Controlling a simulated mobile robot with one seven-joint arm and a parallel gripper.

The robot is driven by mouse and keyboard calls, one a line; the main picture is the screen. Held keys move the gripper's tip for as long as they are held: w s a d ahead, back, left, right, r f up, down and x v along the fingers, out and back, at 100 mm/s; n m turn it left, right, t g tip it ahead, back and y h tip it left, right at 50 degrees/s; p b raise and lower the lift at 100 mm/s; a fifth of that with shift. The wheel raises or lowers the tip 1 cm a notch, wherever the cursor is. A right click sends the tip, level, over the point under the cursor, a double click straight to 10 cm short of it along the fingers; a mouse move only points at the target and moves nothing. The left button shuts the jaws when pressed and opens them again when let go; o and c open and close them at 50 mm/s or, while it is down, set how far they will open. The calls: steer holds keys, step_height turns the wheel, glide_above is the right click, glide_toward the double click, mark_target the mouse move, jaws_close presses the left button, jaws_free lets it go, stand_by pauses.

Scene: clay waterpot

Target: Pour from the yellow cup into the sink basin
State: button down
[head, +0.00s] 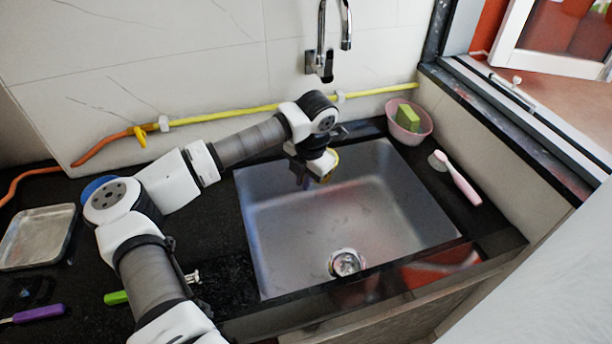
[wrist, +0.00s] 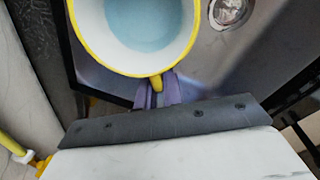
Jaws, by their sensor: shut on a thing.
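The yellow cup (wrist: 140,30) shows from above in the wrist view, with a yellow rim, a white inside and pale blue liquid in it. Its handle sits between the purple fingertips of my gripper (wrist: 157,92), which is shut on it. In the head view my gripper (head: 304,178) holds the cup (head: 331,163) over the back part of the sink basin (head: 320,222); the cup is small there and mostly hidden by the wrist. The drain (head: 346,262) is at the basin's front, and it also shows in the wrist view (wrist: 229,11).
A faucet (head: 322,60) is on the back wall above the basin. A pink bowl with a green sponge (head: 407,117) and a pink brush (head: 457,180) are at the right. A metal tray (head: 38,238) and a purple-handled tool (head: 38,314) lie on the left counter. A yellow pipe (head: 240,112) runs along the wall.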

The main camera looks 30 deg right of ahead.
steer(key=f+t+b, duration=0.1)
steer(key=f+t+y+b, duration=0.1)
steer(key=t, duration=0.1)
steer(key=f+t+b, duration=0.1)
steer(key=f, duration=0.1)
steer(key=shift+w+f+t+y, duration=0.1)
steer(key=shift+w+t+y, duration=0.2)
steer(key=shift+a+f+t+b, duration=0.15)
steer(key=shift+t+b, duration=0.25)
steer(key=shift+b, duration=1.25)
steer(key=shift+t+b, duration=0.3)
steer(key=shift+b, duration=0.35)
steer(key=shift+b, duration=0.7)
steer(key=shift+t+y+b, duration=0.4)
steer(key=shift+t+b, duration=0.3)
steer(key=shift+b, duration=0.75)
steer(key=shift+s+f+t+b, duration=0.15)
steer(key=shift+t+b, duration=0.15)
steer(key=shift+b, duration=0.9)
steer(key=shift+t+y+b, duration=0.4)
steer(key=shift+t+b, duration=0.6)
steer(key=shift+b, duration=2.4)
